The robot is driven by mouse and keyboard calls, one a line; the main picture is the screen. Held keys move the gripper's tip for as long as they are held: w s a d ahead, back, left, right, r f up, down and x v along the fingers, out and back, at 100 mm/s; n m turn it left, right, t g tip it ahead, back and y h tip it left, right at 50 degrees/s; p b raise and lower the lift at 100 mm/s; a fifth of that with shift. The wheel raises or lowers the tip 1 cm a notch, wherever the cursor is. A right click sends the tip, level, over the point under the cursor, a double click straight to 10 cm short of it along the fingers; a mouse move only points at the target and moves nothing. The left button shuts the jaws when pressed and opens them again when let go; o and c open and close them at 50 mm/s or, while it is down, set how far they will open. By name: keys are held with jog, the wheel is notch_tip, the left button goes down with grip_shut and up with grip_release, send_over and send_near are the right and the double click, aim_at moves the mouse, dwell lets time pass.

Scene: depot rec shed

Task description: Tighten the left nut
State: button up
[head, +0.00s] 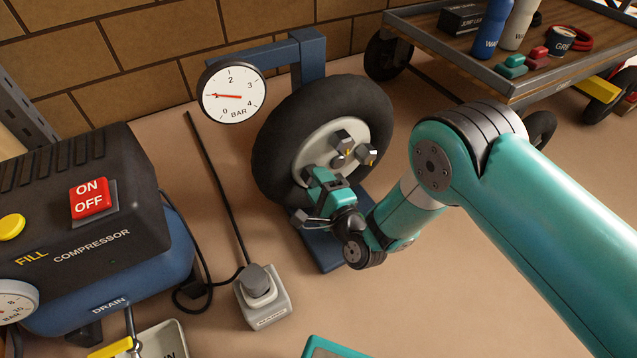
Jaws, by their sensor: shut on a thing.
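The wheel is a black tyre (268,150) with a pale rim (318,138), held upright on a blue stand (307,62). Dark hex nuts show on the rim: an upper nut (342,138) and a right nut (367,154), with another dark piece between and below them. Small yellow marks show near these. My teal gripper (315,176) reaches in from the lower right to the rim's lower left and is shut at the left nut's place. The gripper hides the left nut, so its seating and angle cannot be seen.
A pressure gauge (233,97) hangs left of the tyre. A compressor (90,215) with a red ON/OFF switch (90,199) stands at left. A grey plug box (263,300) and cable lie on the floor. A trolley (480,70) holds bottles and small items.

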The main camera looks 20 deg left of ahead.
jog(key=shift+w+r, duration=0.1)
jog(key=shift+w, duration=0.05)
jog(key=o, duration=0.9)
jog(key=shift+f+b, duration=0.25)
jog(key=shift+b, duration=0.4)
jog(key=b, duration=0.3)
jog(key=shift+s+d+f, duration=0.15)
jog(key=shift+s+f, duration=0.1)
jog(key=shift+s, duration=0.05)
jog(key=b+v, duration=0.2)
jog(key=b, duration=0.4)
jog(key=v, duration=1.5)
jog(key=shift+r, duration=0.4)
